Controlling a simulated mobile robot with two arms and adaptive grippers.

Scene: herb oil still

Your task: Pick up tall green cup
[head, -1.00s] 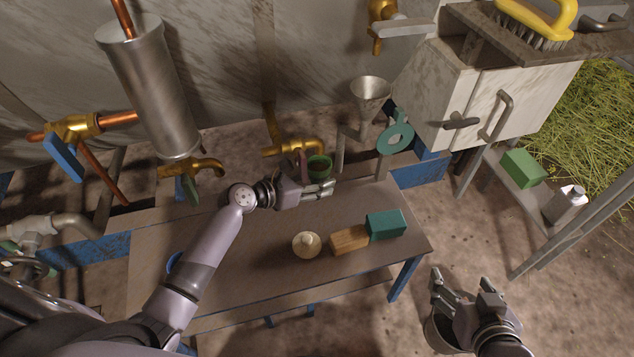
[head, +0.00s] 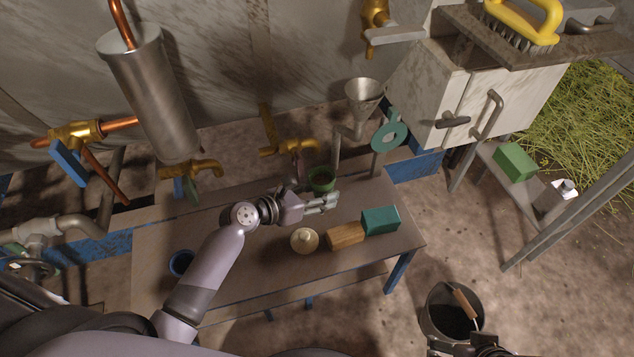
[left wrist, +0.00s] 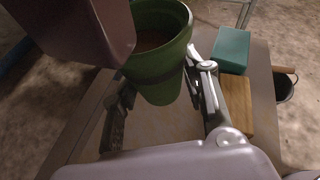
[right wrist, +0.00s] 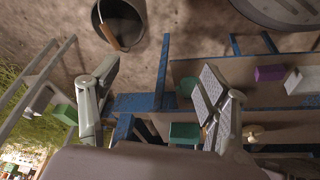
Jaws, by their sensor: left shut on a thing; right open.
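The tall green cup (head: 321,180) is at the back of the low table, just in front of a brass tap. Something brown shows inside it. My left gripper (head: 330,203) is shut on the cup. In the left wrist view, the green cup (left wrist: 160,75) is between the two fingers, upright or nearly so. I cannot tell whether its base is clear of the table. My right gripper (right wrist: 155,92) is open and empty, away from the table, at the lower right edge of the head view.
A brass tap (head: 275,150) and a steel funnel (head: 363,92) are behind the cup. A teal block (head: 380,220), a wooden block (head: 345,236) and a round pale lidded thing (head: 304,240) sit on the table (head: 225,290). A blue cup (head: 180,263) is at left. A bucket (head: 430,318) stands on the floor.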

